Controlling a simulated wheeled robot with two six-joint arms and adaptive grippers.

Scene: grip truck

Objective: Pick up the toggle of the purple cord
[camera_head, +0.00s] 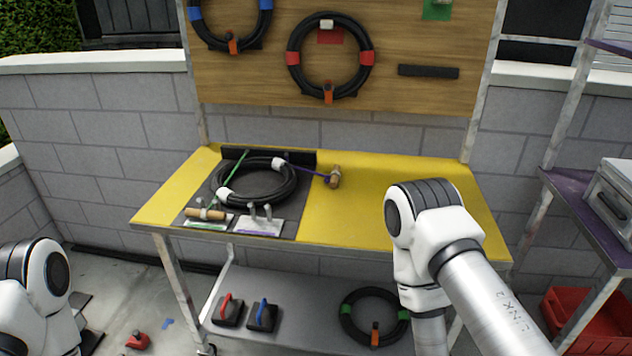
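The purple cord (309,172) runs from the back of the black cable coil (287,186) to the right over the yellow table top (370,215). Its wooden toggle (334,177) is at the cord's right end, at the table's back middle. A green cord (234,168) crosses the coil's left side. A second wooden toggle (205,214) lies at the front left, on a holder with a green edge. My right arm bends at the table's right front; its gripper is out of view. Only part of my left arm shows at the lower left; its gripper is out of view too.
A grey fixture with upright pegs (262,222) stands in front of the coil. The yellow top right of the toggle is clear up to my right arm. A wooden board (410,40) with hung cable coils rises behind. A lower shelf (300,290) holds another coil.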

